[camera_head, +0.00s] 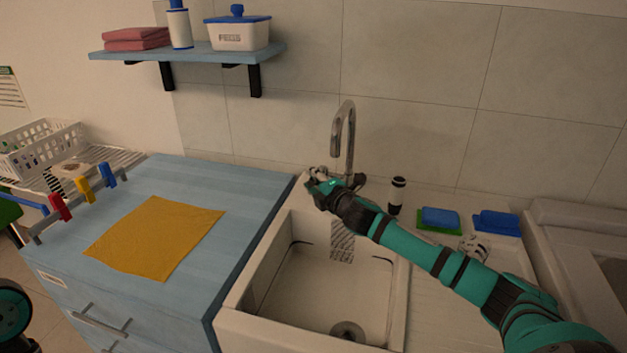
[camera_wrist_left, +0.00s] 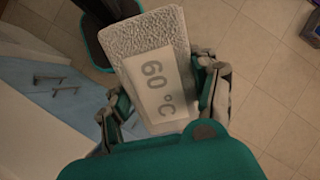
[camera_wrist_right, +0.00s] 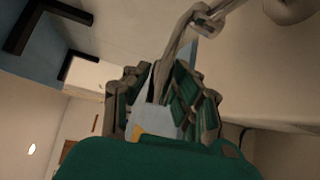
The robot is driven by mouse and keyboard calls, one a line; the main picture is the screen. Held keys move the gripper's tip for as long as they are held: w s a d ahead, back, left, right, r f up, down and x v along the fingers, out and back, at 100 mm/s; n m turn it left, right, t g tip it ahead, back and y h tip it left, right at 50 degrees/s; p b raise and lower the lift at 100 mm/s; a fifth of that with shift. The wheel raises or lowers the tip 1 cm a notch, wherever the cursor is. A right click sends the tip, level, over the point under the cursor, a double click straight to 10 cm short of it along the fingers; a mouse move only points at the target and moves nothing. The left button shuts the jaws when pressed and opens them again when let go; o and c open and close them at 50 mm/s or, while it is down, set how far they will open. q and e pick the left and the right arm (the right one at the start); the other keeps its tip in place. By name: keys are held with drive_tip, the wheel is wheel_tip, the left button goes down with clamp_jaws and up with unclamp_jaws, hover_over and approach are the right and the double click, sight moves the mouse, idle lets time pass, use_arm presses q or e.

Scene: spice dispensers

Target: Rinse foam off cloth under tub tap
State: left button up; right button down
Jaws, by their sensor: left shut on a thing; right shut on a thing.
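My right gripper (camera_head: 322,183) is at the base of the chrome tap (camera_head: 345,130), just left of its upright. In the right wrist view, the fingers of my right gripper (camera_wrist_right: 163,100) are closed around a grey metal tap handle (camera_wrist_right: 174,62). The white tub (camera_head: 325,285) below has a drain, and I see no water running. My left gripper (camera_wrist_left: 162,100) is shut on a pale, rough-textured cloth-like piece (camera_wrist_left: 150,45) with a white "60 °C" label, held above the floor. Its foam cannot be told apart. A flat yellow cloth (camera_head: 155,238) lies on the blue counter.
The blue counter (camera_head: 185,180) stands left of the tub, with a peg rail (camera_head: 82,200) and a white rack (camera_head: 42,150) beyond. A dark-capped bottle (camera_head: 397,195) and sponges (camera_head: 440,218) stand right of the tap. A shelf (camera_head: 190,56) hangs above. The tub's inside is clear.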

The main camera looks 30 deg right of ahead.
use_arm(q)
wheel_tip(320, 180, up, 4)
drive_tip(key=p, duration=0.3)
drive_tip(key=shift+f, duration=0.25)
use_arm(e)
drive_tip(key=shift+r, duration=0.6)
use_arm(q)
drive_tip(key=shift+w+d+r+p, duration=0.1)
drive_tip(key=shift+r+p, duration=0.2)
drive_tip(key=shift+p, duration=0.25)
use_arm(e)
drive_tip(key=shift+d+m+g, duration=0.1)
drive_tip(key=shift+m+g, duration=0.2)
use_arm(q)
drive_tip(key=shift+f, duration=0.15)
use_arm(e)
drive_tip(key=shift+f, duration=0.25)
drive_tip(key=c, duration=1)
unclamp_jaws()
drive_tip(key=shift+c, duration=0.2)
drive_tip(key=d+v, duration=0.1)
drive_tip(key=v, duration=1.1)
drive_tip(key=shift+a, duration=0.4)
